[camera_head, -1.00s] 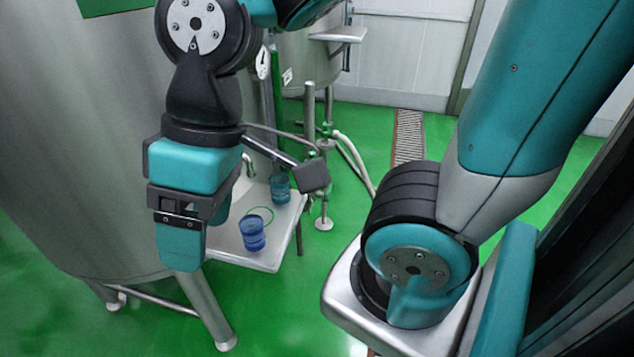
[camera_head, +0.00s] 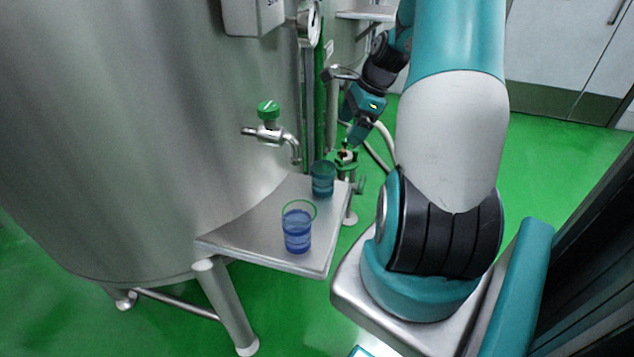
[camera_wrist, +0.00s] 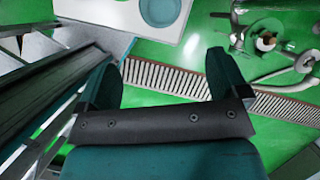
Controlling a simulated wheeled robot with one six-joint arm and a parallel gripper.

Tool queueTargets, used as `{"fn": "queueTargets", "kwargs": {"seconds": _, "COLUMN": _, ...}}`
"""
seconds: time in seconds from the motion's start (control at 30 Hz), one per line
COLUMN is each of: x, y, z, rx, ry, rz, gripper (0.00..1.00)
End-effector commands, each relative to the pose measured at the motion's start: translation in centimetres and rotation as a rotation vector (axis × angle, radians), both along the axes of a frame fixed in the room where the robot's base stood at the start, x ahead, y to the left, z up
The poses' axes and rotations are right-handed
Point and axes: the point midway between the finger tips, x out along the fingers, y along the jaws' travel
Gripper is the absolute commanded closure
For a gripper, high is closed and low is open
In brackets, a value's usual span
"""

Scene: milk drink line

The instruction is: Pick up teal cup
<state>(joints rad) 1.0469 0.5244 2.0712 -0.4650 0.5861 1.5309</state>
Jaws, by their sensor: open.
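The teal cup (camera_head: 322,180) stands upright at the back right of a small metal shelf, beside the tank. A round teal shape at the top edge of the wrist view, cut off by the frame, looks like this cup (camera_wrist: 160,10). My gripper (camera_head: 358,136) is beyond the shelf, up and to the right of the teal cup, apart from it. In the wrist view my gripper (camera_wrist: 166,78) shows two fingers spread wide with nothing between them, only floor and a drain grate.
A blue cup (camera_head: 298,238) with a green ring (camera_head: 312,206) at its top stands nearer on the shelf (camera_head: 240,238). A green-handled tap (camera_head: 268,118) juts from the steel tank (camera_head: 130,150) above the shelf. Pipes and a hose (camera_head: 380,145) stand behind.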

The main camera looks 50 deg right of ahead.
Motion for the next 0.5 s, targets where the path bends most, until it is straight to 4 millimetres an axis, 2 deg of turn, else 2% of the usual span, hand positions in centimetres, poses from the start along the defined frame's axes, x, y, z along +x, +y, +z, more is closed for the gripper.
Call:
{"fn": "queueTargets", "kwargs": {"seconds": 0.17, "x": 0.3, "y": 0.2, "z": -3.2, "rx": 0.01, "ry": 0.007, "rz": -0.022, "gripper": 0.07}}
{"fn": "queueTargets", "kwargs": {"seconds": 0.4, "x": 1.6, "y": 1.3, "z": -8.2, "rx": 0.006, "ry": 0.006, "rz": -0.026, "gripper": 0.07}}
{"fn": "queueTargets", "kwargs": {"seconds": 0.5, "x": 2.1, "y": 1.7, "z": -9.6, "rx": 0.005, "ry": 0.005, "rz": -0.024, "gripper": 0.07}}
